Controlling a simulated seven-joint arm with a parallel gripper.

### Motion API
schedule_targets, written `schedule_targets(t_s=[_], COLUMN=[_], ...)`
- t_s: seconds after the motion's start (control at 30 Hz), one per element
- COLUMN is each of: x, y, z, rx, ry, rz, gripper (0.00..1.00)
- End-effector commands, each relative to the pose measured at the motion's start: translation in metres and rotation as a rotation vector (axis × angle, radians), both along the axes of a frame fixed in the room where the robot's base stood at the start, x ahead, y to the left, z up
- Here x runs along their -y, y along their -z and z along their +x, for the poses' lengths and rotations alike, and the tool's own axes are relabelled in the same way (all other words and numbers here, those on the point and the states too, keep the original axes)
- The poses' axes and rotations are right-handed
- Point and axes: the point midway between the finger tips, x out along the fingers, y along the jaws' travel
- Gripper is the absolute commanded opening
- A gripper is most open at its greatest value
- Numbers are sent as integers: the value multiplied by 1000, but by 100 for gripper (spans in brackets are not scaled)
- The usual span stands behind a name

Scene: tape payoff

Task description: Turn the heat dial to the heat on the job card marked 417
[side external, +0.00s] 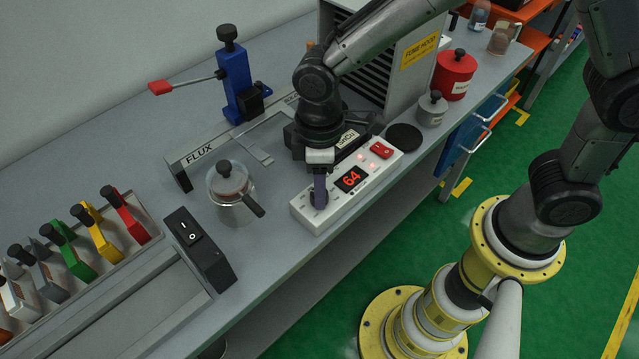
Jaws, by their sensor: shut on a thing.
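A white control box (338,212) sits near the front edge of the bench. Its dark display (350,179) reads 64 in red digits. A red switch (381,150) is at its right end, with small lit red lamps beside it. My gripper (319,193) points down over the left end of the box and is shut on the heat dial (318,203). The fingers hide most of the dial, so its pointer cannot be read. I cannot make out a job card marked 417 in this view.
A lidded pot (232,192) with a dark handle stands left of the box, by the FLUX frame (200,152). A black round pad (404,138), a grey canister (432,108) and a red canister (455,75) are to the right. A fume hood (412,70) stands behind.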

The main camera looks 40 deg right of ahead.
Motion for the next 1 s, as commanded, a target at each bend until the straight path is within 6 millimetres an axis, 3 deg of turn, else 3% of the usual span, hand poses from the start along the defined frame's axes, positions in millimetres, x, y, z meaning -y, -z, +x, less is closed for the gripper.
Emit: schedule_targets(t_s=[0.47,0.5,0.63,1.0], x=[-1,-1,-1,0], y=[-2,-2,-2,-3], z=[0,0,0,1], rx=[3,3,2,2], ry=[14,14,14,13], rz=[3,3,2,1], gripper=[0,44,68,71])
